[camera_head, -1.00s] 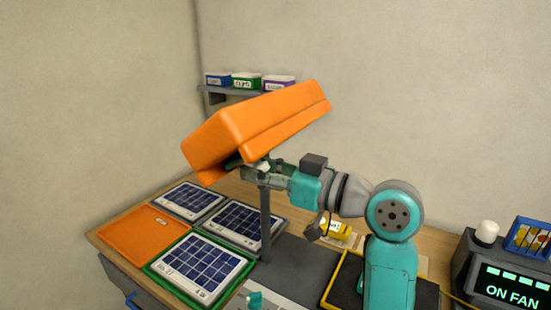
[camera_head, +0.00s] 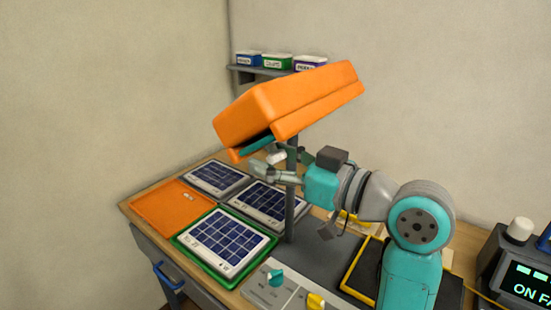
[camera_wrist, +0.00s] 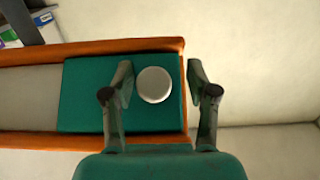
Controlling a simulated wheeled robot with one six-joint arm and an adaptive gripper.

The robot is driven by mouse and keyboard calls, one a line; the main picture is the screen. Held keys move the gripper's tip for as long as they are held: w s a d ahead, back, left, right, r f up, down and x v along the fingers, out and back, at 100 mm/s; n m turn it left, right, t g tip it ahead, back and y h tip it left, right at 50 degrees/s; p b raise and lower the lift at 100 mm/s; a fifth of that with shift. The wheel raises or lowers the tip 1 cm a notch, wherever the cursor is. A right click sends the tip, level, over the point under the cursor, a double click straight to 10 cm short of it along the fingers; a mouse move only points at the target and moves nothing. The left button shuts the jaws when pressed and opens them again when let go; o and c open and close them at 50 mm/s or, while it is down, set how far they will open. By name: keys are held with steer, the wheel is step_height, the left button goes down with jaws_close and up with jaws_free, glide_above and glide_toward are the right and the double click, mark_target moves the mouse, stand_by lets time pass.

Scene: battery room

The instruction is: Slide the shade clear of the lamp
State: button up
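The lamp has a big orange housing (camera_head: 290,100) held tilted on a grey post (camera_head: 291,205). A teal panel, seemingly the shade (camera_head: 257,145), shows under its lower edge. In the wrist view the shade (camera_wrist: 90,95) lies inside the orange rim at the right end, beside a bare pale lamp face (camera_wrist: 28,98). A round white knob (camera_wrist: 154,85) is on the shade. My gripper (camera_wrist: 160,80) is open, a finger on each side of the knob; the left finger is close to it, the right one farther off. Contact is not clear. My gripper (camera_head: 280,166) is below the housing.
Solar panels (camera_head: 225,240) and an orange plate (camera_head: 172,210) lie on the bench. A control box with knobs (camera_head: 285,285) is in front, a display unit (camera_head: 520,275) at right. A shelf with small bins (camera_head: 278,62) is behind the lamp.

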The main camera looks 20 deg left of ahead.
steer(key=shift+d, duration=0.15)
steer(key=v, duration=1.1)
steer(key=shift+s+d, duration=0.15)
steer(key=shift+d, duration=0.2)
